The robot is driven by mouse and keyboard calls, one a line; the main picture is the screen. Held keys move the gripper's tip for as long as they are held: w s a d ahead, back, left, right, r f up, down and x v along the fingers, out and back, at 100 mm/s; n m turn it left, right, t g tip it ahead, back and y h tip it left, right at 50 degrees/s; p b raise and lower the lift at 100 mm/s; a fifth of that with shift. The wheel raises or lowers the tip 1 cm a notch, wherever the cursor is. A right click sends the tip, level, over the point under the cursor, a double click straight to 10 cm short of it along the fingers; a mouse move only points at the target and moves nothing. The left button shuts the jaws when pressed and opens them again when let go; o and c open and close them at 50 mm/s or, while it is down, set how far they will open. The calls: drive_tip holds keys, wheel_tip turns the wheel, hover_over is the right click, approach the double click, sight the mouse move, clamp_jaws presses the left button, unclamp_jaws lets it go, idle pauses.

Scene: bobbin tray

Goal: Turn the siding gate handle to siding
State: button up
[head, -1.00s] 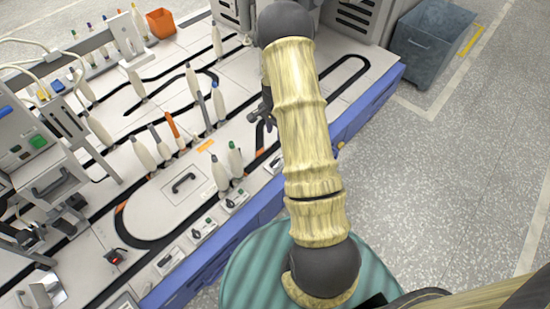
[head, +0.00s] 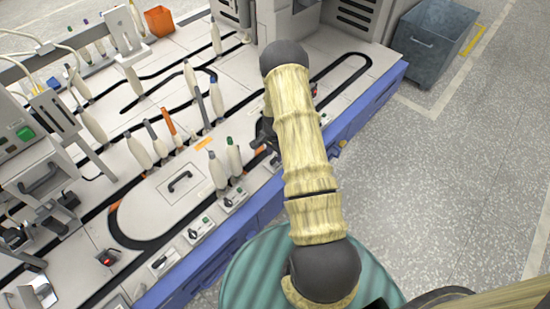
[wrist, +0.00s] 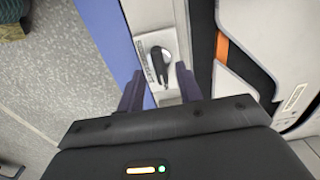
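In the wrist view a black lever handle (wrist: 159,64) sits on a small pale plate (wrist: 146,44) beside the blue table edge. I take it for the siding gate handle; the plate's lettering is too small to read. My gripper (wrist: 159,84) is open, its two dark fingers apart. The handle shows between and just beyond the fingertips, and I see no clear contact. In the head view my gripper (head: 265,134) is low over the table's front edge, partly hidden by my arm. The arm hides this handle there.
Other small switch plates (head: 201,230) line the table's front edge. Several upright bobbins (head: 234,156) stand left of my gripper on the black track (head: 125,237). A grey bin (head: 430,45) stands on the floor at the right, where the floor is otherwise clear.

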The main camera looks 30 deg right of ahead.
drive_tip(key=shift+f, duration=0.85)
clamp_jaws()
